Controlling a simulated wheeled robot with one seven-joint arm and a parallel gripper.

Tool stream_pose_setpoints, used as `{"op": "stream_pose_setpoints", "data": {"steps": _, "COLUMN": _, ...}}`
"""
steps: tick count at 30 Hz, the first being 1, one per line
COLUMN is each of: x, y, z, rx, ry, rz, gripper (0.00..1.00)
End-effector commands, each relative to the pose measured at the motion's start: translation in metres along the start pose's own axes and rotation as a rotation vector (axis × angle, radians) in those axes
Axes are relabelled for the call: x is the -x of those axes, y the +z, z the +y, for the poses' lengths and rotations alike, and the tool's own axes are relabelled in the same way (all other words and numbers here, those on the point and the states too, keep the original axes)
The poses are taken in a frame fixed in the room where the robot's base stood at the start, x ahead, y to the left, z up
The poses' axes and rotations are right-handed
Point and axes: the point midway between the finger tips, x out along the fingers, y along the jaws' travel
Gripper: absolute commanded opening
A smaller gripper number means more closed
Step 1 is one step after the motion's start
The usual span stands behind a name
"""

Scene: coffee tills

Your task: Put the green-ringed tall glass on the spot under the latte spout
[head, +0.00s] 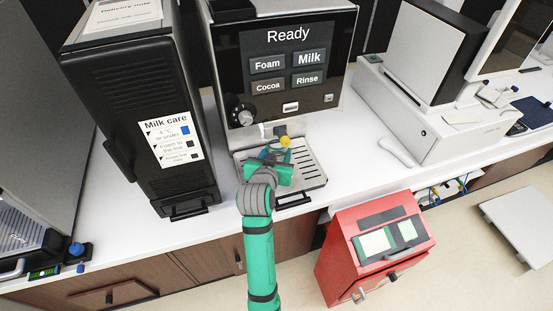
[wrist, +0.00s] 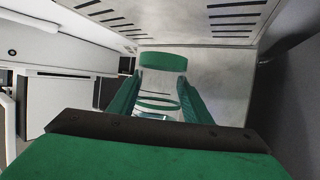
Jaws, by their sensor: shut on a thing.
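The coffee machine (head: 292,62) shows "Ready" and buttons for Foam, Milk, Cocoa and Rinse. Its slotted drip tray (head: 313,172) juts out below. My gripper (head: 272,158) is low over the left and middle of the tray, close under the spout area. The wrist view shows my gripper (wrist: 158,97) shut on the clear green-ringed glass (wrist: 158,104), between its two green fingers. In the head view my gripper and arm mostly hide the glass. A yellow part (head: 285,141) shows just behind the gripper; I cannot tell which spout is the latte one, and the marked spot is not clearly visible.
A black milk unit (head: 140,100) with a "Milk care" label stands close on the left. A white till (head: 440,110) stands on the right of the white counter (head: 355,140). A red box (head: 375,250) stands below in front. Some counter right of the tray is clear.

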Motion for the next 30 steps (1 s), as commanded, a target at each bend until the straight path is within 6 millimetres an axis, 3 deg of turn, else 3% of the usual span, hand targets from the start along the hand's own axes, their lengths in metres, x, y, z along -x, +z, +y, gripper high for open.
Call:
{"op": "stream_pose_setpoints", "data": {"steps": 16, "x": -0.02, "y": 0.052, "z": 0.001, "rx": 0.002, "ry": 0.0, "rz": -0.003, "gripper": 0.2}}
{"op": "stream_pose_setpoints", "data": {"steps": 29, "x": -0.024, "y": 0.058, "z": -0.002, "rx": 0.002, "ry": -0.002, "rz": 0.0, "gripper": 0.2}}
{"op": "stream_pose_setpoints", "data": {"steps": 30, "x": -0.024, "y": 0.058, "z": -0.002, "rx": 0.002, "ry": -0.002, "rz": 0.0, "gripper": 0.49}}
